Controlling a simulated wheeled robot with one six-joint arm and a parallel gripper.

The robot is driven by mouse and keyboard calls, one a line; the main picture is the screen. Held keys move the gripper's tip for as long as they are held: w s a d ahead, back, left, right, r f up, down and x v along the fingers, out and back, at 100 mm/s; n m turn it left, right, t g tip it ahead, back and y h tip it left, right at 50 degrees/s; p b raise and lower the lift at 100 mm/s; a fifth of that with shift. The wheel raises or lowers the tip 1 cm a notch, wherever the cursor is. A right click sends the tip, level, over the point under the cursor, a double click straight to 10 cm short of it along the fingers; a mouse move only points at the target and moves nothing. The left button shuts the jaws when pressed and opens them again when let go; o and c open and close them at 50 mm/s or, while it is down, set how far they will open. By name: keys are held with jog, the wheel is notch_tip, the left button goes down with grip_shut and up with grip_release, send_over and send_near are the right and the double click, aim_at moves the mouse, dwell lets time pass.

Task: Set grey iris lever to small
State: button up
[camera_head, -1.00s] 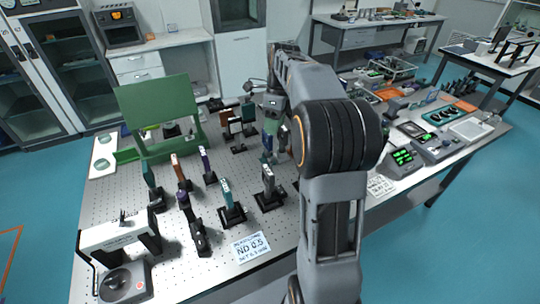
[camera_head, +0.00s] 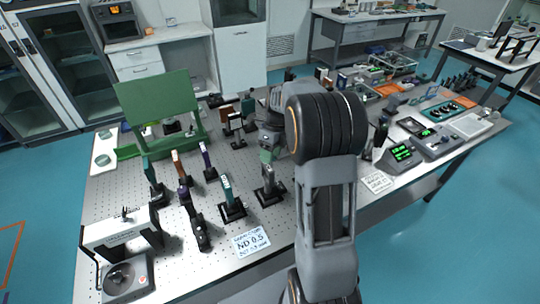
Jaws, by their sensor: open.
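My gripper (camera_head: 270,142) is at the end of my arm, low over the perforated table (camera_head: 140,205), left of my large dark arm joint. It is small and partly hidden, and its fingers blend with the mounts around it. A grey-topped mount on a dark base (camera_head: 268,192) stands just in front of it in the picture. I cannot tell whether this is the grey iris, and no lever can be made out. Contact between gripper and mount cannot be judged.
Several post mounts stand to the left, including a teal-topped one (camera_head: 227,192). A green panel (camera_head: 160,100) is behind them. A white-topped bridge stand (camera_head: 118,228) and an ND 0.5 card (camera_head: 250,241) are near the front. Instruments with green displays (camera_head: 402,152) are on the right.

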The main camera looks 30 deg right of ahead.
jog(key=shift+s+a+f, duration=0.1)
jog(key=shift+f, duration=0.45)
grip_shut()
